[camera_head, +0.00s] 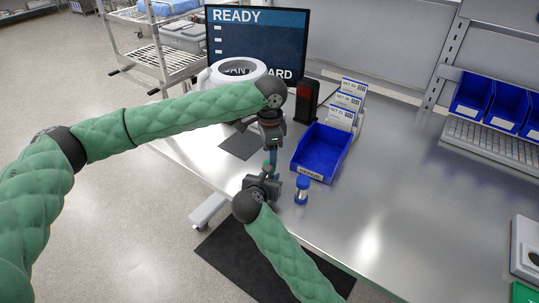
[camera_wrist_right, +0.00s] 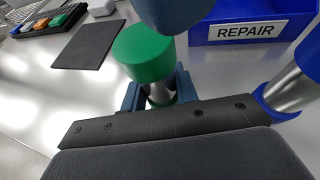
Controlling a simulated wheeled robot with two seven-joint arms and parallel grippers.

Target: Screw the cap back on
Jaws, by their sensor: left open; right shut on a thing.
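My right gripper (camera_head: 266,180) is shut on a metal cylinder (camera_wrist_right: 160,94) with a green cap (camera_wrist_right: 145,53). In the right wrist view the cap sits at the top of the cylinder, just above my dark blue fingers. I cannot tell whether its thread is engaged. In the head view this cylinder is mostly hidden by the grippers. My left gripper (camera_head: 273,157) points down, open, right above the cap. One of its blue-grey fingers (camera_wrist_right: 180,14) shows beside the cap in the wrist view; contact is unclear.
A second metal cylinder with blue ends (camera_head: 302,190) stands upright just right of my right gripper. A blue REPAIR bin (camera_head: 312,170) lies behind it. A dark mat (camera_head: 238,146), a monitor (camera_head: 258,45) and a white round device (camera_head: 212,76) are further back.

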